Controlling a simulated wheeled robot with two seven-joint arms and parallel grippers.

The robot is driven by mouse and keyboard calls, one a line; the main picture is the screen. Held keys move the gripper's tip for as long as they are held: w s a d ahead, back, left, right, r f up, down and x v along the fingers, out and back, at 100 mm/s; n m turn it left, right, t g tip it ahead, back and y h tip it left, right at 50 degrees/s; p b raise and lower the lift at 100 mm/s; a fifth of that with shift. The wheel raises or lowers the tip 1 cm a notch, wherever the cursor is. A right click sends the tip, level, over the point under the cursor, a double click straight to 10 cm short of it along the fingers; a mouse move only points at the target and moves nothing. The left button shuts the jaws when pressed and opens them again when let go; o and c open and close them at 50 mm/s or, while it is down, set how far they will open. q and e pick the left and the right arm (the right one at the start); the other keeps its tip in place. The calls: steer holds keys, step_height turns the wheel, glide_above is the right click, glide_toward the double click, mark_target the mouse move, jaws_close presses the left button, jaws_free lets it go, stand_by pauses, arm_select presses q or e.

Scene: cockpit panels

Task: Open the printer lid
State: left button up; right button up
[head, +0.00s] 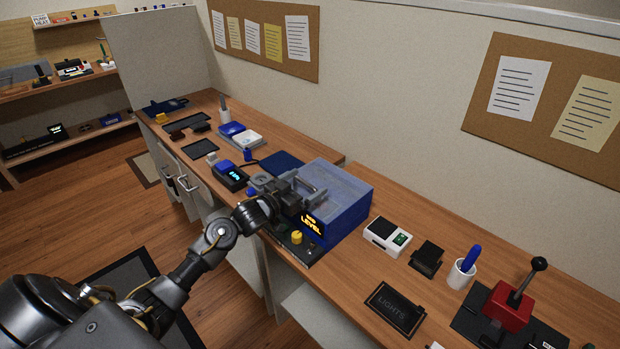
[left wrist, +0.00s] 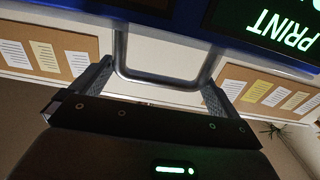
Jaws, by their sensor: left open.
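The printer (head: 350,213) is a blue box with a greyish, translucent-looking top, standing on the wooden counter; its lid looks closed. Its front carries a dark display with orange text. My left gripper (head: 305,189) is at the printer's front left upper edge, open. In the left wrist view, a grey U-shaped handle (left wrist: 160,79) hangs from a blue edge (left wrist: 190,22) with a green PRINT screen (left wrist: 285,30) beside it. The open left fingers (left wrist: 153,88) flank the handle; I cannot tell whether they touch it. My right gripper is not in view.
A yellow knob (head: 296,237) sits on the dark base before the printer. A white device (head: 387,235), a white cup (head: 461,274) and a red lever box (head: 508,307) stand to the right. Small devices (head: 231,176) and trays crowd the left counter. A wall stands behind.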

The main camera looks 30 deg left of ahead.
arm_select(q)
steer(key=shift+x, duration=1.2)
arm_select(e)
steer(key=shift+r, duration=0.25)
